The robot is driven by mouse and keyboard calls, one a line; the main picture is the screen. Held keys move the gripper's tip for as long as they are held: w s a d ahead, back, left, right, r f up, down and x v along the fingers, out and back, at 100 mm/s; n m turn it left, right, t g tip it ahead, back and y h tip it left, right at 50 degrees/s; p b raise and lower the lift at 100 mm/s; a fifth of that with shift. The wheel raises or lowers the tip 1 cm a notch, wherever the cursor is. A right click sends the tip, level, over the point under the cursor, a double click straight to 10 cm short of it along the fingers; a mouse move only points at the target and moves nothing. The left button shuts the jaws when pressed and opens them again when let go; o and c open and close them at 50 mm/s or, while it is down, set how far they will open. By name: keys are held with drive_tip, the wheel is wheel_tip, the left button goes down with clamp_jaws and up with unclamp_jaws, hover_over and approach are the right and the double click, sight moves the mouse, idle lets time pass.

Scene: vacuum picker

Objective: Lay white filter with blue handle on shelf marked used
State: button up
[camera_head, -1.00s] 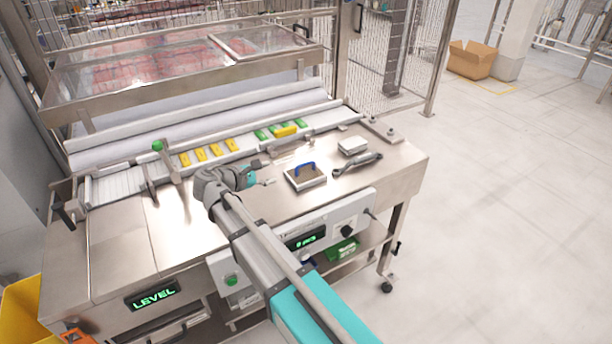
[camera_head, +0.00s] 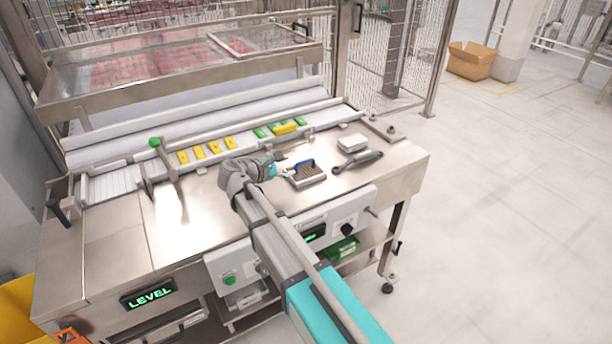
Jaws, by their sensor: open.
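The white filter (camera_head: 308,180) with a blue handle (camera_head: 304,163) lies on the steel worktop, right of my gripper. Its upper face looks brown-grey and its rim is white. My gripper (camera_head: 284,170) is open, low over the worktop, just left of the filter and close to the handle. Whether its fingers touch the handle is too small to tell. A shelf (camera_head: 366,250) shows below the worktop, but I cannot read a "used" mark on it.
A wrench-like grey tool (camera_head: 357,160) and a white block (camera_head: 352,142) lie right of the filter. Yellow and green pieces (camera_head: 214,147) line the rail behind. A green tray (camera_head: 343,249) sits on the lower shelf. A green-knobbed lever (camera_head: 154,143) stands at left.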

sight(301, 162)
drive_tip(key=shift+w+d+f, duration=0.2)
drive_tip(key=shift+w+d, duration=0.2)
drive_tip(key=shift+b+x, duration=0.85)
drive_tip(key=shift+x, duration=1.75)
drive_tip(key=shift+w+r, duration=0.1)
drive_tip(key=shift+a, duration=0.1)
clamp_jaws()
